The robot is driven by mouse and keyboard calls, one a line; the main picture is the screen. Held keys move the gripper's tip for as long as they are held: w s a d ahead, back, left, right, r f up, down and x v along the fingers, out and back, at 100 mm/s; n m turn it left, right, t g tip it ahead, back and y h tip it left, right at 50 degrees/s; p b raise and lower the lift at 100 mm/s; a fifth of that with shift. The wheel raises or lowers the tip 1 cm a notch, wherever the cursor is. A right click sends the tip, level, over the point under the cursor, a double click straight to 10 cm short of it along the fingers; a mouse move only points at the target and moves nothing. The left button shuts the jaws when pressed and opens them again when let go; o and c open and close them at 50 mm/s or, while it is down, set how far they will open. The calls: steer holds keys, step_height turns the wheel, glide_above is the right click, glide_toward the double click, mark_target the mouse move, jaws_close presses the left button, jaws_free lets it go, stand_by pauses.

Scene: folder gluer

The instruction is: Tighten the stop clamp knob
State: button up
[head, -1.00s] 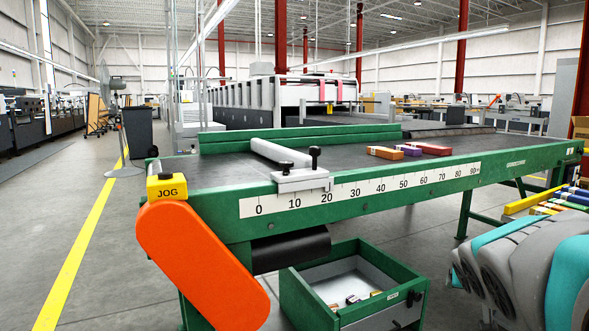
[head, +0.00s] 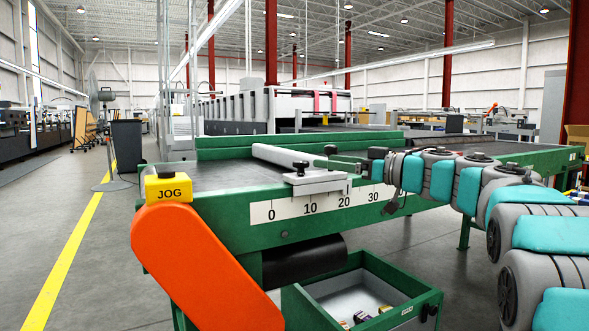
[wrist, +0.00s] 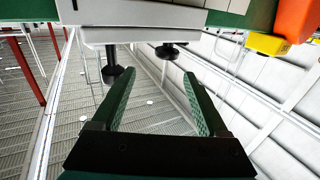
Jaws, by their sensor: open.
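The stop clamp is a light grey block (head: 318,183) on the near rail of the green conveyor, above the number scale. It carries two black knobs, a lower one (head: 301,167) at left and a taller one (head: 331,150) at right. My gripper (head: 338,162) is open, its green fingers pointing left close to the taller knob. The wrist view is upside down. There the taller knob (wrist: 118,73) hangs just left of the left finger, and the lower knob (wrist: 167,50) shows between the fingertips (wrist: 160,64). Nothing is held; contact is not visible.
A yellow JOG box (head: 168,187) and orange guard (head: 205,260) stand at the conveyor's left end. A grey bar (head: 280,157) runs back from the clamp across the dark belt (head: 215,176). A green bin (head: 375,290) with small boxes sits below.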

mark_target(308, 164)
steer(key=shift+s+a+f+g, duration=0.15)
steer(key=shift+a+f+g, duration=0.3)
steer(key=shift+f+g, duration=0.15)
steer(key=x, duration=0.3)
steer(key=b+x, duration=0.1)
steer(key=x, duration=0.3)
steer(key=shift+a+r, duration=0.2)
jaws_close()
